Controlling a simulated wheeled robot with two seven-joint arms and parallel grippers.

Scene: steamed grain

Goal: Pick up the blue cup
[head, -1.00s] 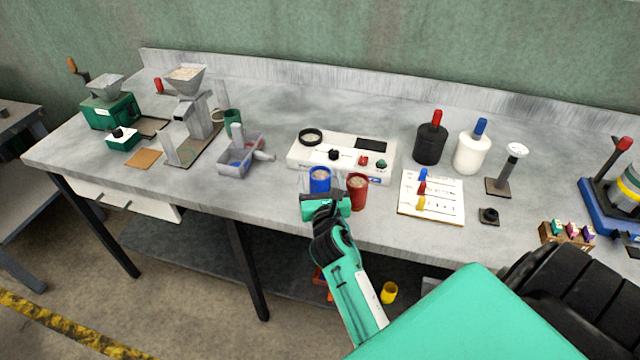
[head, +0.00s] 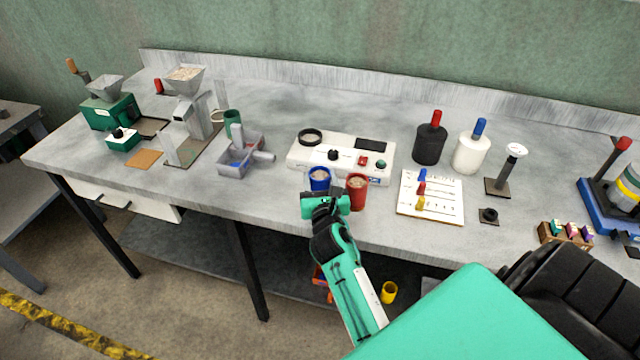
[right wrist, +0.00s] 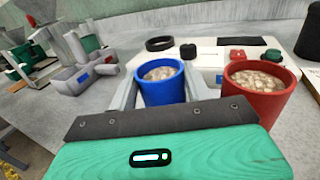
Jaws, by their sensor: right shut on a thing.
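The blue cup (head: 320,179) stands upright at the front of the bench, filled with pale grain. In the right wrist view the blue cup (right wrist: 164,84) sits between the two grey fingers of my right gripper (right wrist: 160,92). In the head view my right gripper (head: 322,192) reaches in from the front edge and is shut on the cup. I cannot tell whether the cup's base is off the bench. A red cup (head: 357,191) of similar grain stands just to the right, and it also shows in the right wrist view (right wrist: 256,92). My left gripper is not in view.
A white control panel (head: 341,158) lies right behind the cups. A grey bin (head: 243,158) is to the left. A white board with coloured pegs (head: 432,196) is to the right, with black (head: 429,145) and white (head: 470,154) bottles behind it. A yellow cup (head: 389,292) is below the bench.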

